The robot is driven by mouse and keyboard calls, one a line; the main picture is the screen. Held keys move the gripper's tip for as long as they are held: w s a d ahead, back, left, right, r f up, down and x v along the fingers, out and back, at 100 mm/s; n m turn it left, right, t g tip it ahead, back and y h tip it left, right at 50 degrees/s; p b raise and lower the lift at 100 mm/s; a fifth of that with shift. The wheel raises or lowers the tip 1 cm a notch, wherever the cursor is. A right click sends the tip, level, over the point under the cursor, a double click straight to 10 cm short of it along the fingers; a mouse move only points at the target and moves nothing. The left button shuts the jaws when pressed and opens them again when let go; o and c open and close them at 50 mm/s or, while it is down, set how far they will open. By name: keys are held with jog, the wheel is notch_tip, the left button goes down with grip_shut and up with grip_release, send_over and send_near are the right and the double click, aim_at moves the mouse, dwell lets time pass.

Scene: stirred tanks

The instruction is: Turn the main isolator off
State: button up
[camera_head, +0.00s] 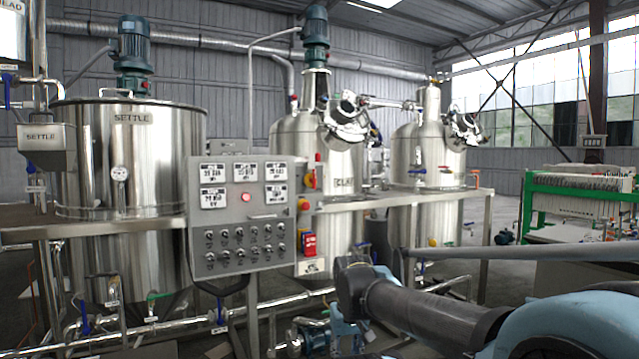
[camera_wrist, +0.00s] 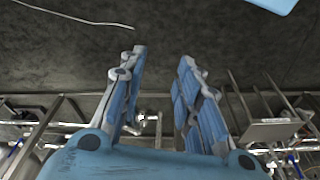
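A grey control panel (camera_head: 238,215) stands left of centre in the head view, with gauges, a red round light and rows of black knobs on its front. No label reading main isolator is legible, and the switch position is too small to tell. My gripper (camera_wrist: 162,60) is open and empty in the wrist view, its two blue fingers apart over dark floor. It is away from the panel.
A steel settle tank (camera_head: 130,160) stands left of the panel, and more steel tanks (camera_head: 425,155) stand behind and to the right. A metal bench edge (camera_head: 400,198) runs right from the panel. Pipes and a pump (camera_head: 310,338) lie low in front. A green-framed filter press (camera_head: 580,195) is far right.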

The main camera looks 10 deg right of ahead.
aim_at(315, 178)
jog(key=w+a+r+m+t+y, duration=0.35)
jog(key=w+r+m, duration=0.35)
jog(key=w+r, duration=0.3)
jog(key=w+a+r+m+t+y, duration=0.35)
jog(key=w+r+m, duration=0.35)
jog(key=w+r, duration=0.35)
jog(key=w+d+r+m+t+h, duration=0.1)
jog(key=w+d+r+m+t, duration=0.3)
jog(key=w+d+r+m, duration=0.45)
jog(key=w+d+r+m+t, duration=0.4)
jog(key=w+d+r+m, duration=0.1)
jog(key=w+r+m, duration=0.55)
jog(key=x, duration=1.6)
jog(key=shift+w+a, duration=0.15)
jog(key=shift+a, duration=0.1)
grip_shut()
